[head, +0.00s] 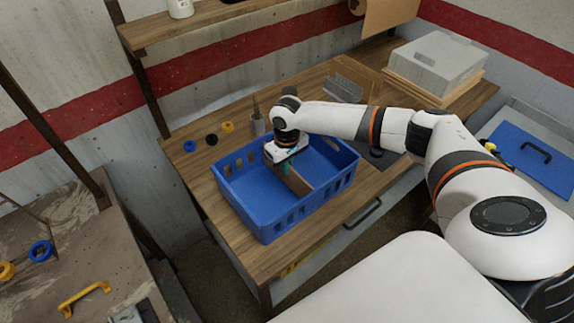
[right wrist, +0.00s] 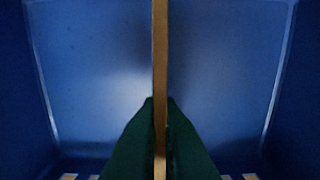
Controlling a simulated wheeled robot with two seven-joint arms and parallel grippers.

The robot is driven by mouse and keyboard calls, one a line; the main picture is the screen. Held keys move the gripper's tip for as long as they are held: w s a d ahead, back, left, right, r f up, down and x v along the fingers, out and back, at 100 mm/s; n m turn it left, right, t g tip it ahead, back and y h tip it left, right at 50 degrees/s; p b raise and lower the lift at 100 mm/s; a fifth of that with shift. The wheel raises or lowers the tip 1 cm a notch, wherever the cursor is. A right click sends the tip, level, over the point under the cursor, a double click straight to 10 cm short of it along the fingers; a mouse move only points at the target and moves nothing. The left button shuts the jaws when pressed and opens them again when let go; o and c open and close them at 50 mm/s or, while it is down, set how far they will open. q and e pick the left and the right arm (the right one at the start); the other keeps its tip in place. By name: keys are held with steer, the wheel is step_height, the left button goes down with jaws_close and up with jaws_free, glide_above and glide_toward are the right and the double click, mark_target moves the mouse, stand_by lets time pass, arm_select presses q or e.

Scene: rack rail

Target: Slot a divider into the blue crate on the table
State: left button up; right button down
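The blue crate (head: 262,228) stands on the wooden table and is open at the top. My right gripper (head: 284,168) reaches down into the crate near its middle. It is shut on a thin brown divider (head: 299,181), which stands upright inside the crate. In the right wrist view the divider (right wrist: 160,60) shows edge-on between the two dark green fingertips (right wrist: 160,135), with blue crate floor on both sides. The gripper and arm hide part of the divider, and I cannot tell whether its lower edge is fully seated. My left gripper is not in view.
Blue, black and yellow rolls (head: 211,139) lie behind the crate on the wooden table (head: 200,180). A grey box (head: 437,62) on boards stands at the far right end. A shelf (head: 200,28) hangs above. A second table (head: 60,215) is at the left.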

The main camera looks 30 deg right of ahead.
steer(key=c, duration=1.5)
jaws_free()
steer(key=shift+c, duration=0.2)
step_height(320, 180, up, 12)
steer(key=b, duration=0.2)
